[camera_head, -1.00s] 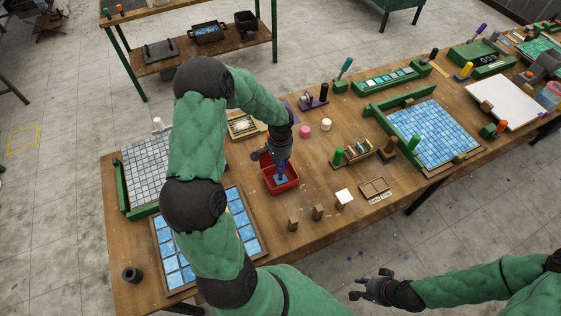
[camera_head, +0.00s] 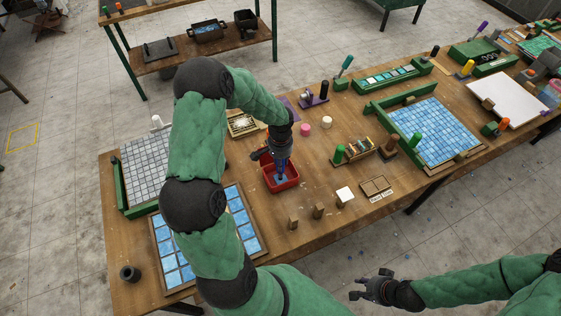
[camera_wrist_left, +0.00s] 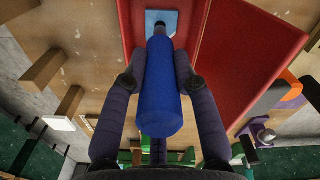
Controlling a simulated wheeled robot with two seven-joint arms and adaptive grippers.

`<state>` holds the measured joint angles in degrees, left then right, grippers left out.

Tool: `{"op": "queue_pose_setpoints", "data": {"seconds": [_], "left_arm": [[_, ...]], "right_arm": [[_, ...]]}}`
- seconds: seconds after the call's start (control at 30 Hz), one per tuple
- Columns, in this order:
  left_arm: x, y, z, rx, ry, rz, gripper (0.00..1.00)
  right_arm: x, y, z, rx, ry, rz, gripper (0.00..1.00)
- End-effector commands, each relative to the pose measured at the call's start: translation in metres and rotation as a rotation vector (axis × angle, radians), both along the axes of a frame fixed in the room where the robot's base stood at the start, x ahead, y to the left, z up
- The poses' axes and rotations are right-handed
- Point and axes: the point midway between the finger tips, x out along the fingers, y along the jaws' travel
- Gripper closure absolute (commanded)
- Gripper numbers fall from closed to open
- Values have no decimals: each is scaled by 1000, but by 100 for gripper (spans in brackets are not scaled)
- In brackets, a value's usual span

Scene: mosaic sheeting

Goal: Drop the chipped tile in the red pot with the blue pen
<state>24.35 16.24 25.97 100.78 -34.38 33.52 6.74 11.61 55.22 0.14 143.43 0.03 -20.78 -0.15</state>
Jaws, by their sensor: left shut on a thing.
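My left gripper (camera_head: 281,150) is shut on the blue pen (camera_wrist_left: 160,90) and holds it upright over the red pot (camera_head: 294,183). The pen's dark tip points down into the pot and meets a light blue tile (camera_wrist_left: 162,22) in the left wrist view. I cannot tell whether the tile hangs from the tip or rests on the pot floor, and no chip is clear. The pot's red wall (camera_wrist_left: 250,50) fills much of the upper wrist view. My right gripper (camera_head: 371,284) is empty and open, off the table's front edge.
A framed panel of blue tiles (camera_head: 245,231) lies left of the pot, with a grey tile grid (camera_head: 147,166) behind it. Small wooden blocks (camera_head: 293,222) stand in front of the pot. A wooden rack (camera_head: 356,150) and a large blue mosaic (camera_head: 436,133) are to the right.

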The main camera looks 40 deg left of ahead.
Motion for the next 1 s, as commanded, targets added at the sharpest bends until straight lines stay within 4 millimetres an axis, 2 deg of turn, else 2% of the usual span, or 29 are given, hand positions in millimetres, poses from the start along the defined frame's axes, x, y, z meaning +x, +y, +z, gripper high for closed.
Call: {"op": "queue_pose_setpoints", "data": {"seconds": [0.37, 1.0], "left_arm": [[0, 0, 1, 0, 0, 0, 100], [0, 0, 33, 0, 0, 1, 100]], "right_arm": [[0, 0, 0, 0, 0, 0, 70], [0, 0, 20, 0, 0, 0, 70]]}}
